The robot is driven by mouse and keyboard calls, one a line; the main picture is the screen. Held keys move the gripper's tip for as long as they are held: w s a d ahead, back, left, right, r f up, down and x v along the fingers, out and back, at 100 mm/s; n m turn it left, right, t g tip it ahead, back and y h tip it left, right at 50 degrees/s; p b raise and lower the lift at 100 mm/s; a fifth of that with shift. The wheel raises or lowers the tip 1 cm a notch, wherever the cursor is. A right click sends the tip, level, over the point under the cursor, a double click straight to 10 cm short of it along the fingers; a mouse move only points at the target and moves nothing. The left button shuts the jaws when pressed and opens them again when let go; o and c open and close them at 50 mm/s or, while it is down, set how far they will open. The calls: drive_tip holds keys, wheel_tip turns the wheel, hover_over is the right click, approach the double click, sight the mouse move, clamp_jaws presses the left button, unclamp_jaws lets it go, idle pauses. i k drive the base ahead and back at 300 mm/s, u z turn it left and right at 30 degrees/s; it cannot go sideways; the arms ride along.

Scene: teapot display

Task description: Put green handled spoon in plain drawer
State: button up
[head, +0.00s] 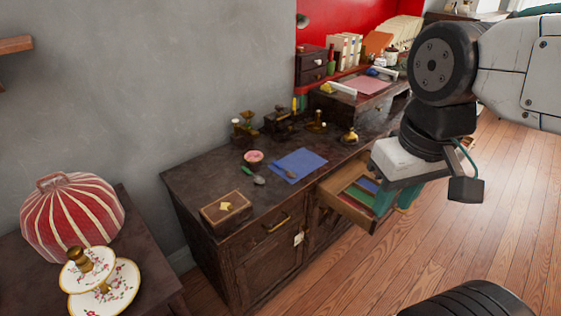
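The green-handled spoon (259,181) lies on the dark wooden desk top, beside a small pink bowl and left of a blue cloth. A drawer (345,207) under the desk top is pulled open, with blue, green and red items inside. Left of it is a closed drawer (262,233) with a brass handle. I cannot tell which of them is the plain drawer. My gripper (396,200) hangs at the right side of the open drawer, well right of the spoon. Its teal fingers are partly hidden, so I cannot tell whether they touch the drawer.
A second spoon (290,174) lies on the blue cloth (309,160). A wooden box (226,211) stands at the desk's front left corner. Brass pieces (317,122) line the back. A side table at lower left holds a striped dome (72,218) and tiered plates (103,290).

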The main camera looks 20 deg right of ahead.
sight(366, 200)
drive_tip(key=z, duration=0.05)
drive_tip(key=i, duration=0.95)
drive_tip(key=u, duration=0.3)
